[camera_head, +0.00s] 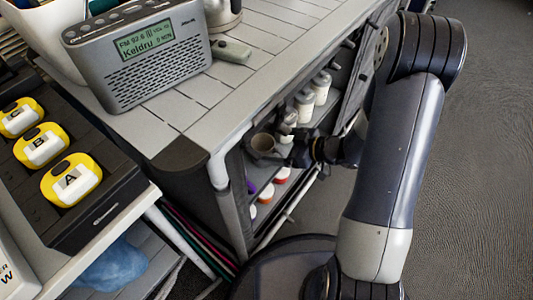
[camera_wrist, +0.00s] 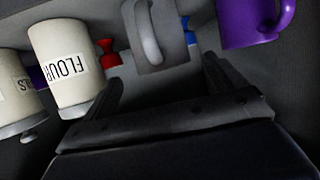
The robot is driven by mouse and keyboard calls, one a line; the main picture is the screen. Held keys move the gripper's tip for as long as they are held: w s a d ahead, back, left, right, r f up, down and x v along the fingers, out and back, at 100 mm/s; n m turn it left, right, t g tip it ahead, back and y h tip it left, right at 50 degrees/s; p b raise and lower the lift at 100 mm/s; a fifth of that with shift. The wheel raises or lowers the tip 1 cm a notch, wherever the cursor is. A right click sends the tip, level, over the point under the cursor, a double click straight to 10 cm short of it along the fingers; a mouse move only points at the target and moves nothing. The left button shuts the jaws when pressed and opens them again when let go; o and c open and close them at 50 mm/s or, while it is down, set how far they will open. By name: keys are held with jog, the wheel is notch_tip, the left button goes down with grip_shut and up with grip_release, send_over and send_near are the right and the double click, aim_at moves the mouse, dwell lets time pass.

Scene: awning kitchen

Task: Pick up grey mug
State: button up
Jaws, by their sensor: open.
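The grey mug (camera_wrist: 172,40) is at the top middle of the wrist view, its handle facing my gripper. In the head view a grey-brown mug (camera_head: 262,146), which looks like the same one, sits on a shelf under the tiled counter. My gripper (camera_wrist: 163,72) is open and empty. Its two dark fingers are spread below the mug in the wrist view, one to each side of the handle. I cannot tell whether they touch it. In the head view my gripper (camera_head: 291,152) reaches in beside the mug, its fingers partly hidden.
A cream flour canister (camera_wrist: 62,65) stands left of the mug and a purple mug (camera_wrist: 245,22) right of it in the wrist view. White-lidded jars (camera_head: 304,104) are on the shelf behind my gripper. A radio (camera_head: 140,55) stands on the counter above. The floor at right is clear.

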aim_at(253, 143)
jog(key=b+x, duration=0.1)
jog(key=x, duration=0.1)
jog(key=b+x, duration=0.1)
jog(key=x, duration=0.1)
jog(key=shift+a+r, duration=0.1)
jog(key=shift+a, duration=0.4)
jog(key=shift+c, duration=0.4)
jog(key=c, duration=1.2)
jog(key=shift+o, duration=0.2)
jog(key=shift+r, duration=0.15)
jog(key=shift+r+p, duration=0.5)
jog(key=shift+p, duration=0.05)
jog(key=r+p, duration=0.2)
jog(key=r, duration=0.1)
jog(key=shift+d, duration=0.2)
jog(key=s+d+p, duration=0.2)
jog(key=s+d, duration=0.1)
jog(key=d, duration=0.5)
jog(key=s+d+p, duration=0.2)
jog(key=s+d, duration=0.2)
jog(key=d, duration=0.4)
jog(key=shift+s+f+p, duration=0.35)
jog(key=shift+p, duration=0.05)
